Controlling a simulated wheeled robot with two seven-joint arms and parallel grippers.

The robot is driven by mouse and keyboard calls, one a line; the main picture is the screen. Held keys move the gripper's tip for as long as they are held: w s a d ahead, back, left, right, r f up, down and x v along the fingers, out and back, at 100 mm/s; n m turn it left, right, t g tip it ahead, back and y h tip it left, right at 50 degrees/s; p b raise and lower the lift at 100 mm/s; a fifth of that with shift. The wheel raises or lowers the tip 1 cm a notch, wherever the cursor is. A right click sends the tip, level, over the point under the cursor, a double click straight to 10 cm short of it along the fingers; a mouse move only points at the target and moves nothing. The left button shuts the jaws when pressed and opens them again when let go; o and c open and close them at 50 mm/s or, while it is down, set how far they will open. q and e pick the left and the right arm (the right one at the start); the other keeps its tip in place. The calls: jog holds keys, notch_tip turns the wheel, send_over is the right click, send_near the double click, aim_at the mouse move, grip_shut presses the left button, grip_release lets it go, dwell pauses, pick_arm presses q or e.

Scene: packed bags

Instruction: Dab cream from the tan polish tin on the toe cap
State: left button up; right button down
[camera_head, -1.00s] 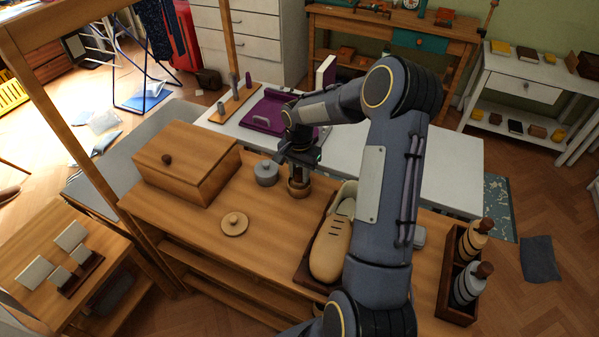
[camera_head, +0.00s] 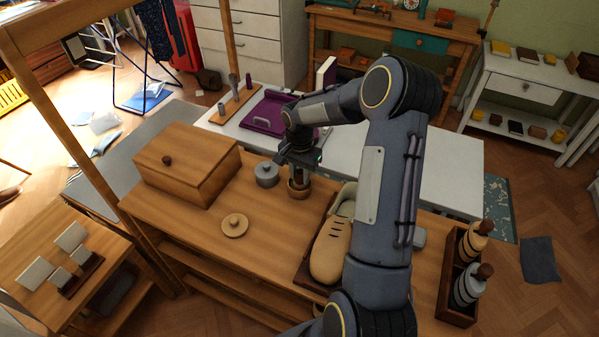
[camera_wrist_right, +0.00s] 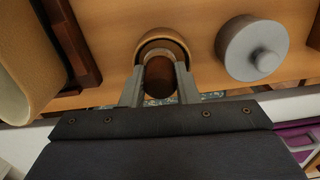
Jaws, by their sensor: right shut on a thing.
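The tan polish tin (camera_head: 299,192) stands open on the wooden bench, left of the shoe. My right gripper (camera_head: 300,174) is directly above it, pointing down. In the right wrist view its fingers (camera_wrist_right: 158,85) are shut on a dark brown round-ended dauber (camera_wrist_right: 159,78). The dauber's lower end is down at the tin's mouth (camera_wrist_right: 163,38); whether it touches the cream is hidden. The tan shoe (camera_head: 329,250) lies on a dark board, its toe cap toward the front, partly behind my arm. A round wooden lid (camera_head: 235,225) lies on the bench. My left gripper is not in view.
A grey lidded tin (camera_head: 266,174) stands close left of the tan tin. A large wooden box (camera_head: 187,165) is at the bench's left. A crate with two bottles (camera_head: 456,300) stands at the right end. The bench around the lid is clear.

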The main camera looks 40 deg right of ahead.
aim_at(300, 171)
jog(key=shift+w+r+p, duration=0.1)
jog(key=shift+r+p, duration=1.6)
jog(key=shift+r, duration=1.65)
